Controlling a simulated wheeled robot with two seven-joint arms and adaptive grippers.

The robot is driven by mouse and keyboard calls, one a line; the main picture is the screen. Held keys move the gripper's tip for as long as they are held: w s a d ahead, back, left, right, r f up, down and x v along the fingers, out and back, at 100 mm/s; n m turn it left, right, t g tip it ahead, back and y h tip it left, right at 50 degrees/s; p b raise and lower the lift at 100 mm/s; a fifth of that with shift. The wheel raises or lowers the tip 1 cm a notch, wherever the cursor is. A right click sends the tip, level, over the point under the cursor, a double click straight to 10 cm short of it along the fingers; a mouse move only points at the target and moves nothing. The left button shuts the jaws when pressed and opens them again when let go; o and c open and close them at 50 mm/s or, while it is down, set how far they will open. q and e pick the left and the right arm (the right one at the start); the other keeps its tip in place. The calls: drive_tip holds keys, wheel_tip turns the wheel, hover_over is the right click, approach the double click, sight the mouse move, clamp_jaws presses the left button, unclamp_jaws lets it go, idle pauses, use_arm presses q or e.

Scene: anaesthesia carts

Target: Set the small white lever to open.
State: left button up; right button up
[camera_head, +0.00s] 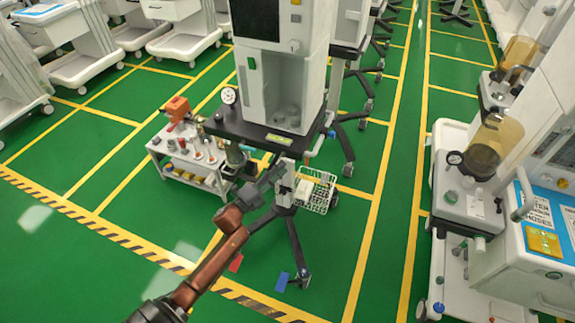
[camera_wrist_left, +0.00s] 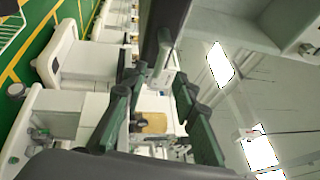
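My left arm comes in from the lower left in the head view. Its dark gripper (camera_head: 273,174) is beside the upper pole of a wheeled stand, just below the front edge of the stand's black shelf (camera_head: 228,124). In the left wrist view the two dark green fingers (camera_wrist_left: 158,82) are spread apart. A small pale block (camera_wrist_left: 169,66) shows near the fingertips, close under a dark bar; I cannot tell whether it is the white lever. No lever can be made out for certain in the head view, and its setting cannot be read. My right gripper is not in view.
The shelf carries a tall grey machine (camera_head: 284,75) and a round gauge (camera_head: 228,95). A white wire basket (camera_head: 318,192) hangs right of the pole. A low white cart (camera_head: 180,165) with small items stands left. Open green floor (camera_head: 350,260) lies right of the stand.

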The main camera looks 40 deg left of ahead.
use_arm(q)
drive_tip(key=shift+x, duration=2)
drive_tip(key=shift+f, duration=0.1)
drive_tip(key=shift+c, duration=0.4)
clamp_jaws()
